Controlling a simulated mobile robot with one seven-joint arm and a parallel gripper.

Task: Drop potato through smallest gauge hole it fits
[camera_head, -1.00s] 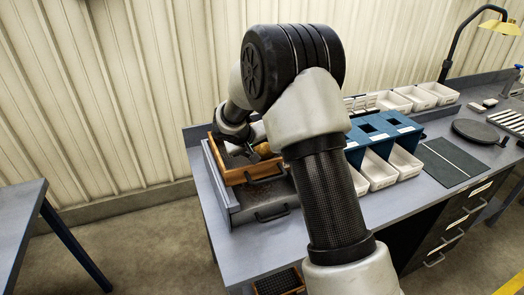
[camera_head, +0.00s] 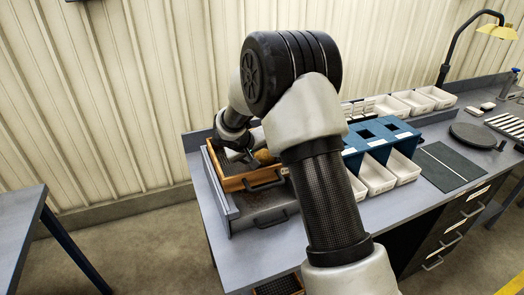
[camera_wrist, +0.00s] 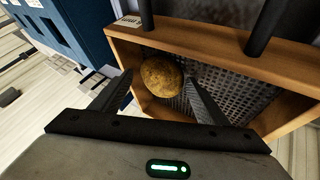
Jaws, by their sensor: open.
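A brown speckled potato (camera_wrist: 162,76) lies in a wooden tray (camera_wrist: 200,50) with a perforated metal floor. In the head view the potato (camera_head: 264,156) shows partly, at the right side of the tray (camera_head: 236,183). My gripper (camera_wrist: 156,82) is open, with one finger on each side of the potato in the wrist view. I cannot tell whether the fingers touch it.
White bins (camera_head: 402,166) sit under the blue stand, and more white bins (camera_head: 412,102) line the back of the bench. A dark mat (camera_head: 450,165) and a round black plate (camera_head: 477,134) lie to the right. A lamp (camera_head: 474,40) stands at the back right.

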